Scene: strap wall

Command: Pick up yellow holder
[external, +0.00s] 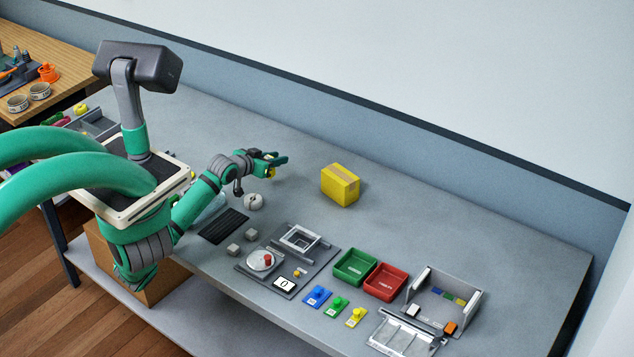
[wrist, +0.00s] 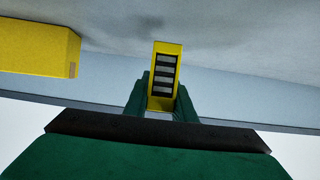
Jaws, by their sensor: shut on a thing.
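The yellow holder (wrist: 164,74) is a small upright yellow block with a dark, slotted face in the wrist view. My gripper (wrist: 162,102) is shut on it, with one green finger on each side. In the external view my gripper (external: 271,160) is above the grey table, left of the yellow box. Only a small yellow bit of the holder (external: 283,159) shows there at the fingertips. The holder looks clear of the table, though its far side is hidden.
A yellow box (external: 340,185) with a tan strip stands right of my gripper; it also shows in the wrist view (wrist: 38,46). A white round object (external: 253,202) lies below my gripper. Green (external: 355,267) and red (external: 386,281) trays stand farther right. The table's back is clear.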

